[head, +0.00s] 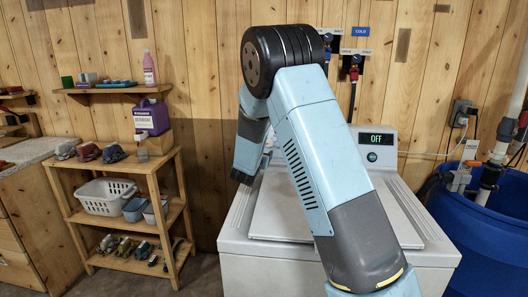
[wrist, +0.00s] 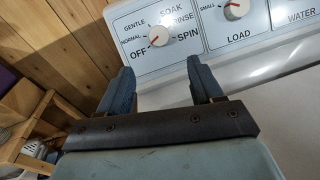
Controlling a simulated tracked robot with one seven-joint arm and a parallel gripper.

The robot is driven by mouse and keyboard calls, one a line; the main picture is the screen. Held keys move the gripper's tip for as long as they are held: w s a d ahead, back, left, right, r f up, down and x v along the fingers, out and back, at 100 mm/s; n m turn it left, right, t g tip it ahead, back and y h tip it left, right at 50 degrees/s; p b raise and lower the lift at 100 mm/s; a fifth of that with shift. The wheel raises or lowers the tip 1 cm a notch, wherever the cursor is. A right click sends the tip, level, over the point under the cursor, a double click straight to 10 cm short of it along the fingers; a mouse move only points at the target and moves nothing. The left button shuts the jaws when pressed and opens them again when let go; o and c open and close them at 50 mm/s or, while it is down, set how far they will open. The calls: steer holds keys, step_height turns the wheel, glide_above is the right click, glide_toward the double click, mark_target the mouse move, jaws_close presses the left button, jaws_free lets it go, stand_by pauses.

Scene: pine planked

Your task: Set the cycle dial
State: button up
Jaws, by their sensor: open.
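The washing machine (head: 250,235) stands in front of me, lid closed, and its small display (head: 377,139) reads OFF. In the wrist view, the cycle dial (wrist: 160,37) is a round pale knob with a red mark, on a panel labelled OFF, NORMAL, GENTLE, SOAK, RINSE and SPIN. The display reads OFF; the exact angle of the mark is too small to tell. My gripper (wrist: 160,70) is open and empty, its two fingers pointing at the panel on either side below the dial, apart from it. In the head view my arm hides the dial.
A second knob, the load dial (wrist: 236,10), sits right of the cycle dial. A wooden shelf (head: 165,165) with a basket (head: 105,207) and bottles stands left. A blue barrel (head: 490,245) with pipes stands right. Hoses and taps (head: 354,62) hang behind the machine.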

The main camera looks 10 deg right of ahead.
steer(key=shift+v, duration=1)
steer(key=shift+d, duration=0.1)
steer(key=s+d+r+m+g+h, duration=0.1)
steer(key=s+d+r+m+g, duration=0.25)
steer(key=s+d+m, duration=0.35)
steer(key=s+d+r+m+g+h, duration=0.1)
steer(key=s+d+r+m+g, duration=0.3)
steer(key=s, duration=0.5)
steer(key=s+d+r+m+g+h, duration=0.1)
steer(key=s+d+r+m+g, duration=0.1)
steer(key=s+d+r+m, duration=0.45)
steer(key=s+a+m+y, duration=0.3)
steer(key=s+m, duration=0.1)
steer(key=s, duration=0.5)
steer(key=s+a+m+y, duration=0.3)
steer(key=s+a+m, duration=0.1)
steer(key=s, duration=0.5)
steer(key=s+a+m+y, duration=0.4)
steer(key=s, duration=0.5)
steer(key=shift+s, duration=0.25)
